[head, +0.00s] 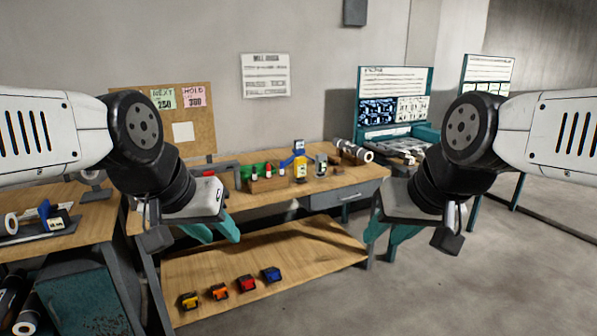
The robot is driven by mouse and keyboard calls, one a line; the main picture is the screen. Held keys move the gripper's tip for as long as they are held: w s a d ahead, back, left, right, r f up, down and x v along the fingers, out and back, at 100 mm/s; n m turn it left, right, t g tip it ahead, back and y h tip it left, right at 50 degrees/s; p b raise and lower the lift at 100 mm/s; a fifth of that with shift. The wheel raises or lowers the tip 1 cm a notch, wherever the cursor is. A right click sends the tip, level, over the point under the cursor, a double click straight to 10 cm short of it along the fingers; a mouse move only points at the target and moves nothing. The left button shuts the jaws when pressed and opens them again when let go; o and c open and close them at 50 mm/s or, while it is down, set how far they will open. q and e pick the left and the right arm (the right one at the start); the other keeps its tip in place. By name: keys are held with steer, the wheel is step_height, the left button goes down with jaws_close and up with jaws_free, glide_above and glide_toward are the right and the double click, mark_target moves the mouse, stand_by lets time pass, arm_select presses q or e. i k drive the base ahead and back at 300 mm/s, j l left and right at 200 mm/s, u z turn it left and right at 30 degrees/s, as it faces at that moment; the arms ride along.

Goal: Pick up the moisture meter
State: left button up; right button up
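A small upright yellow device with a white face (300,171) stands on the wooden workbench (350,183); it may be the moisture meter, but it is too small to be sure. A blue tool-like piece shows beside it, and a small grey device (321,164) stands just to its right. My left gripper (221,238) hangs in front of the bench, left of these items, with its teal fingers apart and nothing between them. My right gripper (381,248) hangs at the bench's right end, its teal fingers also apart and empty. Both are well short of the devices.
A wooden bin with green and red items (268,184) stands left of the yellow device. White rolls (357,153) lie at the back right. Several coloured tape-measure-like items (246,283) lie on the lower shelf (320,250). A side table (85,215) stands left. The right floor is clear.

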mark_target(300, 162)
steer(key=z, duration=3.8)
steer(key=u, duration=3.7)
steer(key=i+l+u, duration=0.2)
steer(key=i, duration=0.4)
steer(key=i+l+u, duration=0.25)
steer(key=i, duration=0.3)
steer(key=i+l+u, duration=0.2)
steer(key=i, duration=0.35)
steer(key=i+l+u, duration=0.2)
steer(key=i+l, duration=0.25)
steer(key=i, duration=0.05)
